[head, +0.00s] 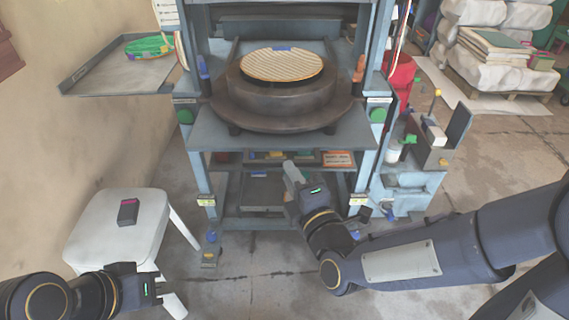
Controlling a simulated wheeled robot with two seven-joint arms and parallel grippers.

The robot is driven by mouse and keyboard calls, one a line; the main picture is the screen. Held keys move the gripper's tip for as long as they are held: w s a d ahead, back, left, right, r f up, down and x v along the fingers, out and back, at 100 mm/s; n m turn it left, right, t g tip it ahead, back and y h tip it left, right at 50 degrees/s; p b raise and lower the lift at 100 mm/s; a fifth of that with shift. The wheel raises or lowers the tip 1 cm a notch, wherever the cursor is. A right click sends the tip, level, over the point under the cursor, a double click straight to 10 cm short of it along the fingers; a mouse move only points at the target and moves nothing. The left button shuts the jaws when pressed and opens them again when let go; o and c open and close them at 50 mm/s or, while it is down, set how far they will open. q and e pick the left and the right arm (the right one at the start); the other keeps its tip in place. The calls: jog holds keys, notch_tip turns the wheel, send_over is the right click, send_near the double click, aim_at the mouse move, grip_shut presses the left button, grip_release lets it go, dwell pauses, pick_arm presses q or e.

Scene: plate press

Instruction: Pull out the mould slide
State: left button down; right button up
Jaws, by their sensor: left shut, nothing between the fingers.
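The mould slide is the blue-grey plate (222,135) at the front of the press. A heavy dark round mould (280,110) sits on it, with a tan patterned disc (283,65) on top. My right gripper (291,171) is just below the plate's front edge, pointing up towards it. I cannot tell whether its fingers touch the slide, and their gap is not clear. My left gripper (158,290) is low at the left, shut and empty, well apart from the press.
A white stool (105,225) with a small dark red block (128,211) stands at the left. A side tray (115,80) holds a green object (148,47). Press posts (366,160) flank the slide. Shelves with small items lie below. The floor in front is partly clear.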

jog(key=v, duration=0.2)
jog(key=shift+s+d, duration=0.1)
jog(key=shift+s, duration=0.25)
jog(key=s+d+f+m+g+h, duration=0.2)
jog(key=s+d+m+g, duration=0.25)
jog(key=d+m, duration=0.7)
jog(key=s+d+f+m+g+h, duration=0.1)
jog(key=s+d+f+m+g, duration=0.15)
jog(key=s+m, duration=0.35)
jog(key=s+d+f+m+g, duration=0.1)
jog(key=s+d+m+g, duration=0.25)
jog(key=s+m, duration=0.25)
notch_tip(320, 180, up, 22)
jog(key=p, duration=2.2)
jog(key=shift+s+m, duration=0.35)
